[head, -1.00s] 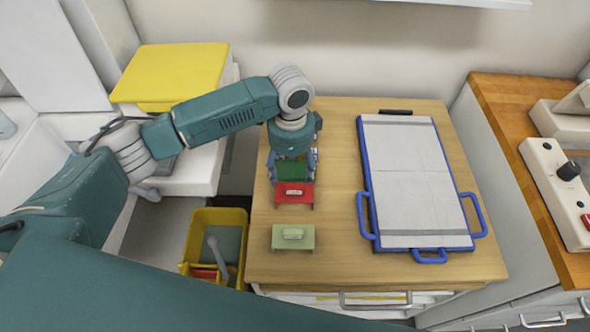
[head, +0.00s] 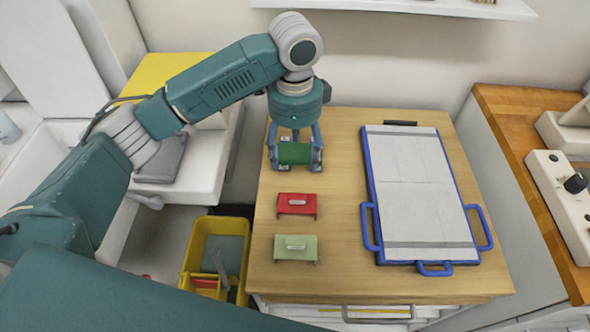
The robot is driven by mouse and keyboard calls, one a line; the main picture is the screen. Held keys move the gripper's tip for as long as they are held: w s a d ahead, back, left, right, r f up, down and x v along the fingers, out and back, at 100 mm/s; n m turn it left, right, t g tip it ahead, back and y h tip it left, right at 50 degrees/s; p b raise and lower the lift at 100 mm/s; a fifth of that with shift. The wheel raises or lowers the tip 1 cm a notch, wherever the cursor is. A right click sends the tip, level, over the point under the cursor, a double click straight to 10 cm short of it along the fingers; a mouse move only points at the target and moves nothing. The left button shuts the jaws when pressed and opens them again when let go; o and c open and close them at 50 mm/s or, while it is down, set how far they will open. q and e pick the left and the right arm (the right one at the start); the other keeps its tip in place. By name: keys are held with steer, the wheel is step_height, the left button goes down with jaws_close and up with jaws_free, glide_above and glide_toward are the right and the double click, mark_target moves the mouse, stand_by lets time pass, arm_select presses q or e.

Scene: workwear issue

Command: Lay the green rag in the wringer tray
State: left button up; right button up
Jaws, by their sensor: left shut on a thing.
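My left gripper (head: 295,165) is shut on a dark green rag (head: 294,153). It points down with the rag between its fingers, over the back left part of the wooden worktop, seemingly raised above it. A yellow bucket (head: 187,262) stands on the floor left of the worktop. Inside it are a grey-green panel (head: 232,256) and some red parts; I cannot tell for certain which part is the wringer tray. My right gripper is out of view.
A blue-framed board (head: 415,185) lies at right. A white sink unit (head: 205,178) stands behind the bucket.

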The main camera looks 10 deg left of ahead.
mark_target(295, 155)
arm_select(q)
step_height(295, 155, up, 9)
steer(key=s+a+f+n, duration=0.2)
steer(key=s+a+n, duration=0.1)
steer(key=s+n, duration=0.4)
steer(key=s+a+f+n, duration=0.2)
steer(key=s+a+n, duration=0.2)
steer(key=s+n, duration=0.3)
steer(key=shift+s+a+f+n, duration=0.25)
steer(key=shift+s+f+n, duration=0.15)
steer(key=shift+n, duration=0.5)
steer(key=shift+r, duration=0.15)
